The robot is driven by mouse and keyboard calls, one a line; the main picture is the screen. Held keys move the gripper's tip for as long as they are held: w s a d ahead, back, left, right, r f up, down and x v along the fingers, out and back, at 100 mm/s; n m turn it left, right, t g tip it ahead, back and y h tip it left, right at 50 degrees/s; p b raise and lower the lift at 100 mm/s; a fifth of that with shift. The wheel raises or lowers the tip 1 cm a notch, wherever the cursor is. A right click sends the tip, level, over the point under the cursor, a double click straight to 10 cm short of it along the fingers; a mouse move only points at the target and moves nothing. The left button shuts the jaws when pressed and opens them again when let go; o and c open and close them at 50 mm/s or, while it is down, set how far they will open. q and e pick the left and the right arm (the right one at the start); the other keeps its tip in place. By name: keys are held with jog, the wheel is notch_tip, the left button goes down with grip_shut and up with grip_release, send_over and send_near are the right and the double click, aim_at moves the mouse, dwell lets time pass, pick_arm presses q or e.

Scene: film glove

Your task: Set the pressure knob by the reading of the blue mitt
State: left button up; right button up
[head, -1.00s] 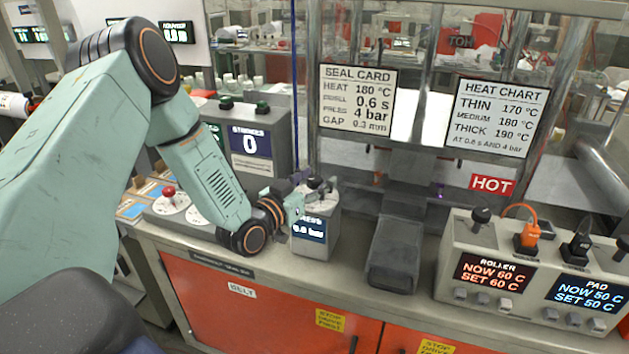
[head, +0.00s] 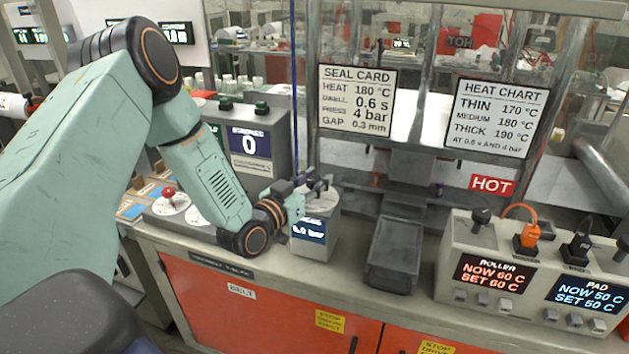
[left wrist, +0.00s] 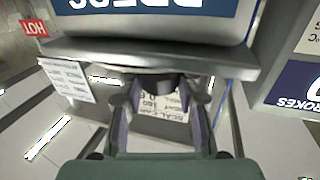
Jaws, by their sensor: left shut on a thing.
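The pressure box (head: 316,243) stands on the bench with a dark blue display (head: 308,229) on its front; its reading is too blurred to read. My left gripper (head: 318,187) is at the top of this box. In the left wrist view my left gripper (left wrist: 158,100) has its two fingers around the dark pressure knob (left wrist: 155,84) and is shut on it. The fingers hide much of the knob. The seal card (head: 356,100) reads heat 180 °C, 0.6 s, 4 bar and gap 0.3 mm. I see no blue mitt. My right gripper is not in view.
The heat chart (head: 500,118) hangs right of the seal card, above a red HOT sign (head: 491,184). A dark tray (head: 394,257) lies right of the pressure box. The roller and pad control box (head: 530,275) stands further right. A grey counter box (head: 250,140) stands behind my left gripper.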

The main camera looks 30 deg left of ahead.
pick_arm(q)
jog(key=shift+n+y+b, duration=0.9)
jog(key=shift+n+y, duration=0.1)
jog(key=shift+y, duration=0.6)
jog(key=o, duration=1.2)
jog(key=shift+s, duration=0.1)
jog(key=shift+s+d, duration=0.25)
jog(key=shift+s, duration=1.7)
jog(key=shift+s+d, duration=0.2)
jog(key=shift+s, duration=1.75)
jog(key=shift+s+d, duration=0.25)
jog(key=shift+s, duration=1.7)
